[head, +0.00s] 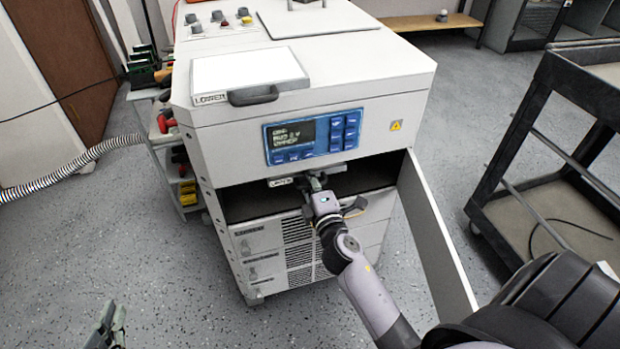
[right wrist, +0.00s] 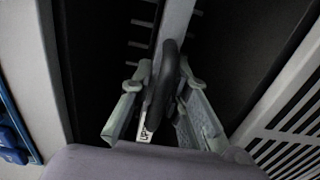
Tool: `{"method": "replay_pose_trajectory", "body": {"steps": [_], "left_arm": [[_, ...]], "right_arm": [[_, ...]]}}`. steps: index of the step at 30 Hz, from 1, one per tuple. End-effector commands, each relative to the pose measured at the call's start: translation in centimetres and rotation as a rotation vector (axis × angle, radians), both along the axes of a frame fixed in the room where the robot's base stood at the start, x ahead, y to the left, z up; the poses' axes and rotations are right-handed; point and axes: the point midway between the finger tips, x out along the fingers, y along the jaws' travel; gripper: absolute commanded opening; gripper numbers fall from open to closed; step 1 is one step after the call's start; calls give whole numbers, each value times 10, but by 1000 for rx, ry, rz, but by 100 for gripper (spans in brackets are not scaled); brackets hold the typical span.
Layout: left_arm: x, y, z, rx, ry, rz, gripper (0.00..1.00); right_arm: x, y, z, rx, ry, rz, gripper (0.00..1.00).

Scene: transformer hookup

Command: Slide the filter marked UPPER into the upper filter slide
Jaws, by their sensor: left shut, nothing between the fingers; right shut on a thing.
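The filter marked UPPER (head: 281,182) is at the open front bay of the white cabinet, just under the control panel. Its pale front edge (right wrist: 176,22) and black handle (right wrist: 166,72) show in the right wrist view, with part of the label. My right gripper (head: 315,181) is shut on this handle, with a finger on each side (right wrist: 160,100). The filter's body is mostly hidden inside the bay, so I cannot tell how deep it sits in the upper slide. My left gripper (head: 108,328) is shut and empty, low at the left, away from the cabinet.
A filter marked LOWER (head: 250,72) lies on top of the cabinet (head: 350,85). The bay's door (head: 437,235) stands open at the right. A dark cart (head: 590,95) stands further right. A tool rack (head: 185,185) and a hose (head: 70,170) are at the left.

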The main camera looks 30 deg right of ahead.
Motion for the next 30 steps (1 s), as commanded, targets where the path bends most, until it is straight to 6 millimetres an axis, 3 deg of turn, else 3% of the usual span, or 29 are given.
{"method": "replay_pose_trajectory", "body": {"steps": [20,21,30], "left_arm": [[0,0,0,1,4,0,0],[0,0,0,1,4,0,0],[0,0,0,2,4,0,0]], "right_arm": [[13,-3,1,1,-1,0,0],[13,-3,1,0,-1,0,18],[12,-3,0,0,-1,0,38]]}}
